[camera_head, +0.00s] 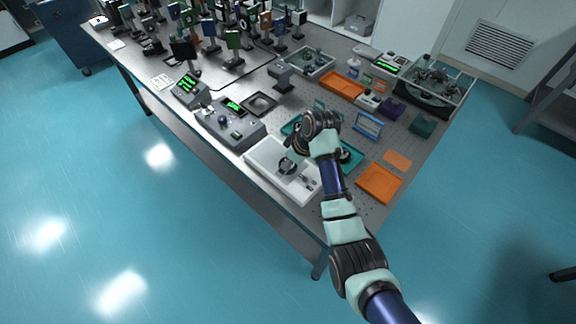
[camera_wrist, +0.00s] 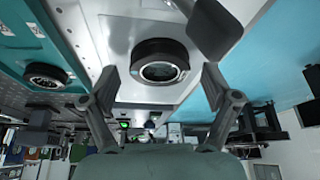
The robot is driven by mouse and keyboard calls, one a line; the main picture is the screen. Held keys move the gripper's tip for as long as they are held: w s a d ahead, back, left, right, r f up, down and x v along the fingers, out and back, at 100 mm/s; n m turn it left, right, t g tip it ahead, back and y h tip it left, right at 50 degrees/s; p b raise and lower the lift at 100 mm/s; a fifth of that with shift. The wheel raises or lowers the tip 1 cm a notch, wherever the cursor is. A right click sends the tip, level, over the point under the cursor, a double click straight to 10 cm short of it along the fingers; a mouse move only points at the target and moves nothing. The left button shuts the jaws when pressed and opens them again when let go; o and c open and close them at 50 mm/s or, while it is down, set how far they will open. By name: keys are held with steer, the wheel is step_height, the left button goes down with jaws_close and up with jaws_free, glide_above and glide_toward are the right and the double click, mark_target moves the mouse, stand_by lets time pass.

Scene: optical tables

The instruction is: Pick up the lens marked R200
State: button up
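A round lens in a black ring mount (camera_wrist: 160,60) sits on a white tray (camera_wrist: 116,36) in the wrist view. In the head view, a round mount (camera_head: 288,167) shows on the white tray (camera_head: 262,157), beside my gripper (camera_head: 294,152). A second black-ringed lens (camera_wrist: 45,73) lies on a teal tray (camera_wrist: 22,32) to the left. No R200 marking can be read on either lens. My gripper (camera_wrist: 160,82) is open. Its fingers stand apart on the left and right of the nearer lens, with no visible grip on it.
Orange trays (camera_head: 379,184) and a blue frame (camera_head: 368,124) stand right of my arm. A grey instrument box with a green display (camera_head: 231,128) stands left of the white tray. Crowded optical mounts (camera_head: 233,40) fill the table's far left.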

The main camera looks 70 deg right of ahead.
steer(key=c, duration=1.2)
steer(key=shift+o, duration=0.2)
step_height(320, 180, up, 20)
steer(key=p, duration=0.6)
steer(key=shift+p, duration=0.4)
